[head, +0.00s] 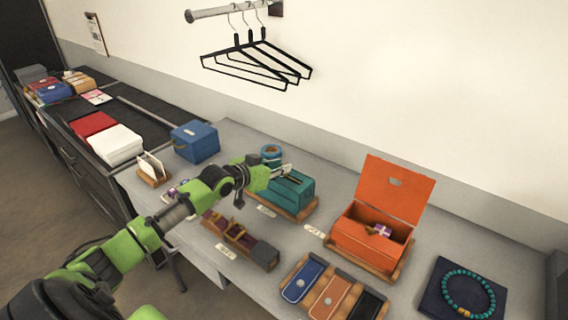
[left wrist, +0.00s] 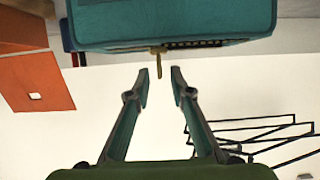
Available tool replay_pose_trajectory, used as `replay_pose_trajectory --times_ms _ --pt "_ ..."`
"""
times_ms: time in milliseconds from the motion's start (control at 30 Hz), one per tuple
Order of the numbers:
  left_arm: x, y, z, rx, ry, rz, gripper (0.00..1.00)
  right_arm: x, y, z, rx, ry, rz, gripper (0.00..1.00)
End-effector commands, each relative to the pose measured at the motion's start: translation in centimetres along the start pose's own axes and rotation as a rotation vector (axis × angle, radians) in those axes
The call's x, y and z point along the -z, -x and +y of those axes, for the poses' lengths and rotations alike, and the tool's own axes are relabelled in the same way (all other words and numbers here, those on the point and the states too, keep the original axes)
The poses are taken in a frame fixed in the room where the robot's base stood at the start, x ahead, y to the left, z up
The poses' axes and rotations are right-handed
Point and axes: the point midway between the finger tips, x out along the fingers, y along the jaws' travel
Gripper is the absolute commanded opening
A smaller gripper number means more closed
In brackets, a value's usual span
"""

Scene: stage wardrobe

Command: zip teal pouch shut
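The teal pouch (head: 293,193) sits on a wooden base on the grey table, partly hidden behind my left gripper (head: 286,171). In the left wrist view the pouch (left wrist: 175,18) fills the top, with a dark toothed zipper line along its edge. A small brass zipper pull (left wrist: 158,62) sticks out from that line. My left gripper (left wrist: 160,78) is open, with one fingertip on each side of the pull's end and a gap to both. My right gripper is in neither view.
An open orange box (head: 370,236) stands right of the pouch. A compartmented box (head: 240,240) and a tray of coloured cases (head: 330,293) lie in front. A blue box (head: 195,142) is at the left. Black hangers (head: 257,62) hang above.

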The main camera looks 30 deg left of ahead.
Motion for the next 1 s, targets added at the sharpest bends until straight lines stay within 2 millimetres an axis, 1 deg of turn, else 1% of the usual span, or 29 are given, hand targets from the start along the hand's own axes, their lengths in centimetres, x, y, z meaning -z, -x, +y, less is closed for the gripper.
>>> replay_pose_trajectory --times_ms 33,100,200,333,567,600,667,700,1000 --pt "0.1 -0.7 0.0 0.001 0.004 0.001 0.21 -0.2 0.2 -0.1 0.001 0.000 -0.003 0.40" --pt "0.1 -1.4 -0.1 0.001 0.003 0.000 0.21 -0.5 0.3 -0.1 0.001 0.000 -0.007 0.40" --pt "0.1 -2.0 0.0 0.000 0.003 0.001 0.21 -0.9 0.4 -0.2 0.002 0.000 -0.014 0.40" --pt "0.0 -2.5 0.0 0.000 0.001 0.000 0.21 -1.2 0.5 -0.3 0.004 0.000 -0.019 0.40" --pt "-0.1 -2.5 0.0 0.000 0.001 0.000 0.21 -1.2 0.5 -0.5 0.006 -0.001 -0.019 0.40" --pt "-0.1 -2.5 0.0 0.000 0.001 -0.001 0.18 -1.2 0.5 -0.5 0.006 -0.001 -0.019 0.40" --pt "-0.1 -2.5 0.0 0.000 0.001 -0.001 0.03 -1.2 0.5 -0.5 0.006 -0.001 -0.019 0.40" --pt "-0.1 -2.5 0.0 0.000 0.001 0.000 0.00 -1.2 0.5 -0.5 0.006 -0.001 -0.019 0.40" --pt "-0.1 -2.5 -0.2 0.001 0.000 -0.001 0.00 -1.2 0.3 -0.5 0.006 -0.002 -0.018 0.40"
